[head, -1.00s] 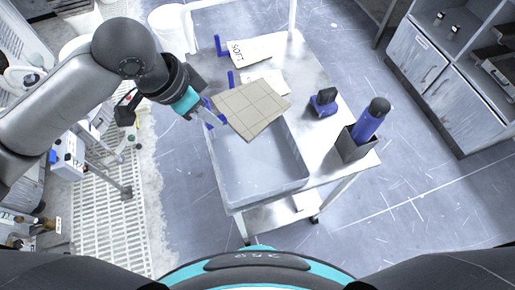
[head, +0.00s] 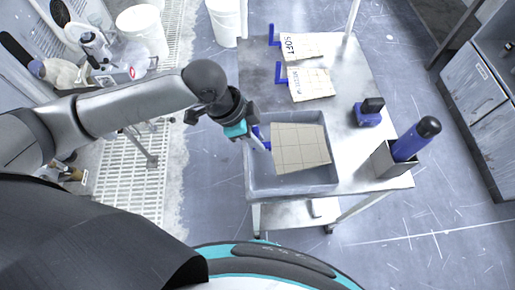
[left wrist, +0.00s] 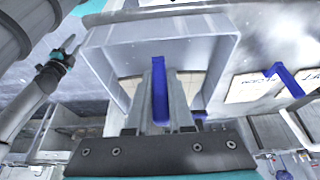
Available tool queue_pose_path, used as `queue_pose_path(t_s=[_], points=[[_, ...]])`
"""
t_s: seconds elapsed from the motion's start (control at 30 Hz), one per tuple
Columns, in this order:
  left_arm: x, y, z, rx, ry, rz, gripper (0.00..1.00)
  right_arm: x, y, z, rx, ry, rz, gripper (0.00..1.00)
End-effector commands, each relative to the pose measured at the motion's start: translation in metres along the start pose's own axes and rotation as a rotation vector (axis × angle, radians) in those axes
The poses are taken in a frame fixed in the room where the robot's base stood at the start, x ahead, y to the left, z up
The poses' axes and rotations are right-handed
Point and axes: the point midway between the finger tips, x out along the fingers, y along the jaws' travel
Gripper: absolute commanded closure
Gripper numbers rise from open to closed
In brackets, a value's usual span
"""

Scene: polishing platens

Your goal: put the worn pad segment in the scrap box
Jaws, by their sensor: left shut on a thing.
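The worn pad segment (head: 301,148) is a tan, gridded plate with a blue tab. My left gripper (head: 263,143) is shut on the tab at the plate's left side. The plate is held over the grey scrap box (head: 252,180) and hides much of its inside. In the left wrist view, the fingers close on the blue tab (left wrist: 159,92), with the box's grey walls (left wrist: 225,65) around. My right gripper (left wrist: 68,48) shows small at the left of that view; its opening is unclear.
The box stands on a metal cart (head: 345,150). Two labelled pads with blue tabs, one marked SOFT (head: 302,47) and another (head: 312,84), lie behind it. A blue-handled block (head: 369,112) and a blue bottle in a grey holder (head: 390,160) stand to the right.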

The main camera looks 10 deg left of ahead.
Motion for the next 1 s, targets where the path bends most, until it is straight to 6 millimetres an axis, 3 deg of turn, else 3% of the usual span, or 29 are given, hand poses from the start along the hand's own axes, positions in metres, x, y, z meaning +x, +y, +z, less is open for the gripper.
queue_pose_path(t_s=[0.17, 0.43, 0.8, 0.83, 1.0], points=[[0.011, 0.0, 0.004, -0.001, 0.002, 0.0, 1.0, 0.003, 0.0, -0.001, 0.0, 0.002, 0.0, 0.5], [0.045, 0.0, 0.018, -0.001, 0.002, 0.0, 1.0, 0.012, 0.0, 0.0, 0.0, 0.003, 0.0, 0.5], [0.048, 0.0, 0.019, -0.001, 0.002, -0.001, 1.0, 0.012, 0.0, -0.001, 0.001, 0.003, 0.0, 0.5], [0.048, 0.0, 0.019, 0.0, 0.001, -0.001, 0.77, 0.012, 0.0, -0.001, 0.001, 0.003, 0.0, 0.5], [0.047, 0.0, 0.019, 0.0, 0.001, -0.001, 0.58, 0.012, 0.0, -0.001, 0.001, 0.003, 0.0, 0.5]])
